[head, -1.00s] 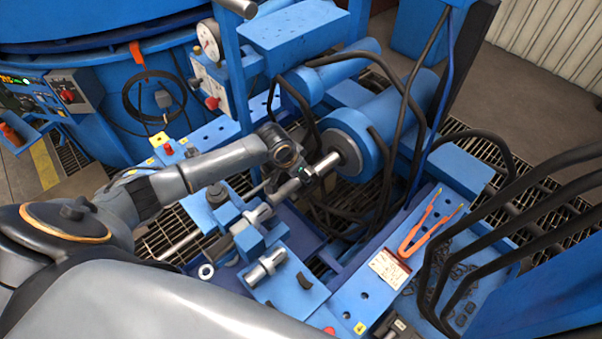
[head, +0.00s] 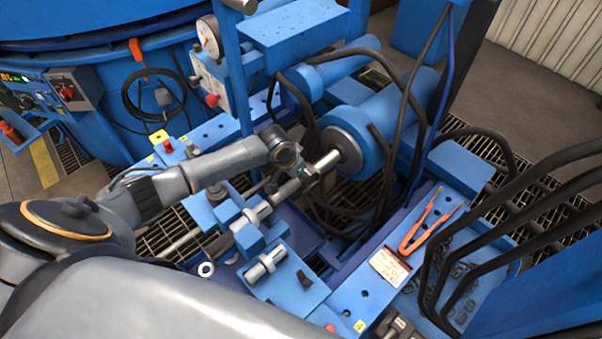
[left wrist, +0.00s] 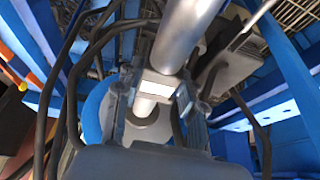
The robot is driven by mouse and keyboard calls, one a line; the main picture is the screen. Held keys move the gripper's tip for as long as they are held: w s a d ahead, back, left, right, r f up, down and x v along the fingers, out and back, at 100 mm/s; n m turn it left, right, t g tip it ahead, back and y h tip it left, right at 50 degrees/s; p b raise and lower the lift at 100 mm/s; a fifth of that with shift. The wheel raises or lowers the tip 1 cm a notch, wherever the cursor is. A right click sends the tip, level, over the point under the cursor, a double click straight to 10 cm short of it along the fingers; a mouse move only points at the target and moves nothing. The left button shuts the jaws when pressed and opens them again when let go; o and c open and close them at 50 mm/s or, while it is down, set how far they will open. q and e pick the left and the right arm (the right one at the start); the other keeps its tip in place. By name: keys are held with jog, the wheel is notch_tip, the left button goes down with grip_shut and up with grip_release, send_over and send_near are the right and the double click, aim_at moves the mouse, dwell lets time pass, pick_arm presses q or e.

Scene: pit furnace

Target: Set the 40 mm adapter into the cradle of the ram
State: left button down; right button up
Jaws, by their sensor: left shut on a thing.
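The ram is the blue cylinder (head: 385,125) at the centre right, with a bright steel rod (head: 327,160) pointing left and down. My left gripper (head: 307,179) is at the rod's free end, shut on a grey metal cylinder (head: 286,190), apparently the adapter, roughly in line with the rod. In the left wrist view this cylinder (left wrist: 183,38) enters from the top between the two fingers (left wrist: 157,100), with the rod (left wrist: 146,106) and ram collar beyond. The cradle is hidden by the gripper, and I cannot tell whether the cylinder touches it. My right gripper is not in view.
Other steel cylinders lie on blue blocks in front, one nearer (head: 266,263) and one behind (head: 258,212). Orange tongs (head: 425,228) lie on the blue beam at right. Black hoses (head: 415,100) hang close around the ram. A gauge (head: 209,36) stands behind.

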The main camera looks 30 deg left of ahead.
pick_arm(q)
jog(key=shift+w+f, duration=0.1)
dwell(0.3)
jog(key=c, duration=0.7)
grip_release()
jog(key=shift+c, duration=0.2)
jog(key=shift+s+f, duration=0.2)
jog(key=v, duration=1.2)
jog(key=shift+w+r, duration=0.1)
jog(key=shift+r, duration=0.05)
